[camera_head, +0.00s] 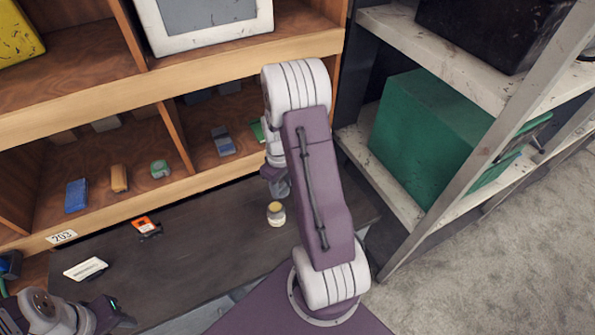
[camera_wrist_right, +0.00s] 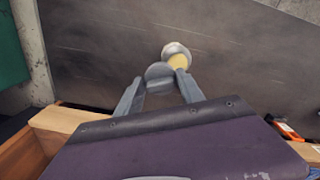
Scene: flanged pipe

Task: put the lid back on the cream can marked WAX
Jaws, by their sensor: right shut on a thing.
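The cream can (camera_head: 276,214) stands upright on the dark bench, below my right gripper (camera_head: 277,183) in the head view. No lettering on it can be read. In the right wrist view the can (camera_wrist_right: 178,60) shows just beyond my right fingertips (camera_wrist_right: 159,86). The right gripper is shut on a round grey lid (camera_wrist_right: 160,74), held between its fingertips. The lid partly overlaps the can in that view; I cannot tell whether they touch. My left gripper (camera_head: 118,314) is at the lower left of the head view, far from the can; its fingers are unclear.
A wooden shelf unit (camera_head: 200,62) with small blocks stands behind the bench (camera_head: 200,250). An orange and black item (camera_head: 146,226) and a white label-like item (camera_head: 86,268) lie on the bench to the left. A grey rack with a green box (camera_head: 430,135) stands right.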

